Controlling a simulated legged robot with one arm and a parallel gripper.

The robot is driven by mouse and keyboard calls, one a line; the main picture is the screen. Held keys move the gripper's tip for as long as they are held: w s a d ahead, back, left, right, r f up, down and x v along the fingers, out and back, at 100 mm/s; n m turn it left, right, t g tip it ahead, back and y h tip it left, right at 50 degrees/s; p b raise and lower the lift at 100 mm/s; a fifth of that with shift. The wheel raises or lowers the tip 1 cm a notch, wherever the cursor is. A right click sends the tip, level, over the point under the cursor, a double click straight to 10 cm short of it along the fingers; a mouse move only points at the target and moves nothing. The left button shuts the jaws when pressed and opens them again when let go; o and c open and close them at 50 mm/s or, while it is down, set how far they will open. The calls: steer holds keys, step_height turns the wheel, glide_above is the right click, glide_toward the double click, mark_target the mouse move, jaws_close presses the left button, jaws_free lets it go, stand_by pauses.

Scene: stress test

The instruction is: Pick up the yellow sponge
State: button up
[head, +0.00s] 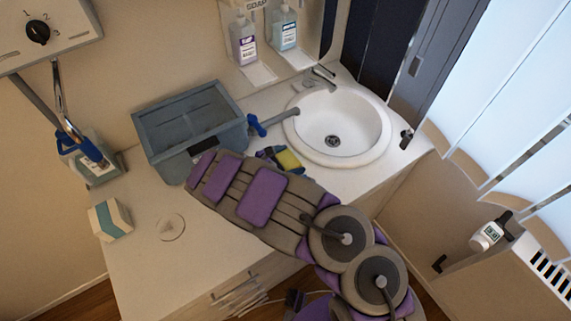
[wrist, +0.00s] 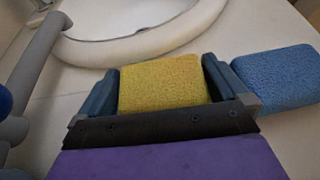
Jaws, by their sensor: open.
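The yellow sponge (wrist: 162,82) lies on the counter just in front of the round sink. In the wrist view it sits between the two fingers of my gripper (wrist: 160,88), which are open with one on each side of it. The near edge of the sponge is hidden behind the gripper's dark bar. In the head view the sponge (head: 289,160) shows partly between the fingers of my gripper (head: 287,156), beside the sink. My arm reaches there from the lower right.
A blue sponge (wrist: 276,75) lies close to the right finger. The white sink (head: 335,128) is just beyond, with a grey pipe (wrist: 37,62) at left. A grey bin (head: 196,165) stands left of the gripper. The counter's left part holds a white and teal block (head: 109,220).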

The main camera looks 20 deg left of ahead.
mark_target(288, 161)
steer(key=shift+w+d, duration=0.2)
steer(key=shift+d, duration=0.15)
steer(key=shift+d, duration=0.1)
steer(key=shift+c, duration=0.3)
steer(key=c, duration=0.6)
steer(key=shift+a+r, duration=0.2)
steer(key=shift+r, duration=0.3)
steer(key=r, duration=0.1)
steer(key=s+r+p, duration=0.1)
steer(key=r, duration=0.1)
steer(key=shift+a+p, duration=0.15)
steer(key=shift+p, duration=0.15)
steer(key=s+a+p, duration=0.1)
steer(key=s, duration=0.4)
steer(key=s+a+p, duration=0.1)
steer(key=s, duration=0.3)
steer(key=s+a+r, duration=0.1)
steer(key=s, duration=0.4)
steer(key=shift+s+a+p, duration=0.15)
steer(key=shift+s+p, duration=0.2)
steer(key=shift+p, duration=0.05)
steer(key=shift+w, duration=0.15)
